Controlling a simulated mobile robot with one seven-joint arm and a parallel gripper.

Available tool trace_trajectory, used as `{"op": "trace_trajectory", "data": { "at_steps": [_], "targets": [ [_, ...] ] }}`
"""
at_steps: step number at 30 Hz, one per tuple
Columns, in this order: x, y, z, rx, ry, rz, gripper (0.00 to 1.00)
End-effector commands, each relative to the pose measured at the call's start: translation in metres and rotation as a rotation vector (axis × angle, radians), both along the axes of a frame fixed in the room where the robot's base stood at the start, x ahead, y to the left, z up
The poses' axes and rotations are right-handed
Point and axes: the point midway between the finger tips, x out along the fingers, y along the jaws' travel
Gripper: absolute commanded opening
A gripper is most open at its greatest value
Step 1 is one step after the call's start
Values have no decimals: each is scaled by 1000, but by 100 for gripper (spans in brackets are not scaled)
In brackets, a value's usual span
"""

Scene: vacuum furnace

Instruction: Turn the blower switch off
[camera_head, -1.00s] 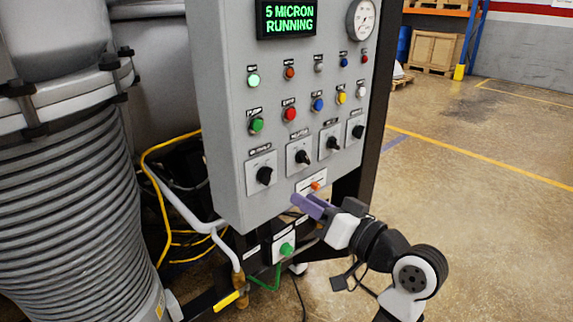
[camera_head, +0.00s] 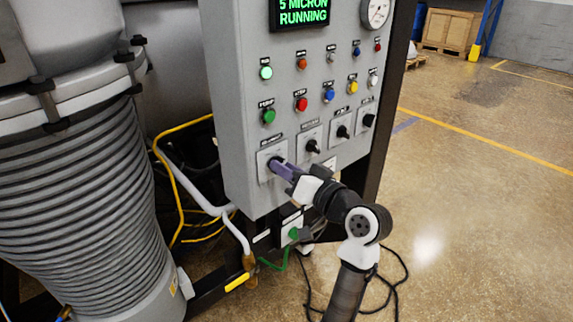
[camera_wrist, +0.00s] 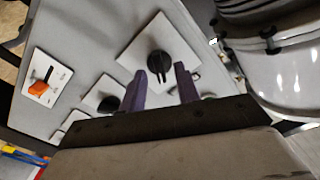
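Several black rotary switches on square white plates line the lower part of the grey control panel (camera_head: 240,130). Their labels are too small to read, so I cannot tell which is the blower's. My gripper (camera_head: 277,164) is at the leftmost switch plate (camera_head: 264,158) and hides most of its knob in the head view. In the wrist view, the black knob (camera_wrist: 160,60) lies between and just beyond the two purple fingertips of my gripper (camera_wrist: 159,73). The fingers are apart, one each side of the knob, with no visible contact.
More rotary switches (camera_head: 312,146) sit to the right, with rows of coloured buttons (camera_head: 301,104) above. The display (camera_head: 303,11) reads "5 MICRON RUNNING". An orange switch (camera_wrist: 42,87) shows in the wrist view. A ribbed grey vessel (camera_head: 80,210) stands left; open floor (camera_head: 480,220) lies right.

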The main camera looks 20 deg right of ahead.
Motion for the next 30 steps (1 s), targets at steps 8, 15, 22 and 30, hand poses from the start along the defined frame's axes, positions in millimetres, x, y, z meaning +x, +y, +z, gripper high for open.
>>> {"op": "trace_trajectory", "data": {
  "at_steps": [8,15,22,30],
  "targets": [
    [5,2,-1,-1,0,1,32],
    [5,2,0,0,0,0,12],
    [5,2,0,-1,0,0,0],
    [5,2,-2,-37,-14,-1,0]
  ]
}}
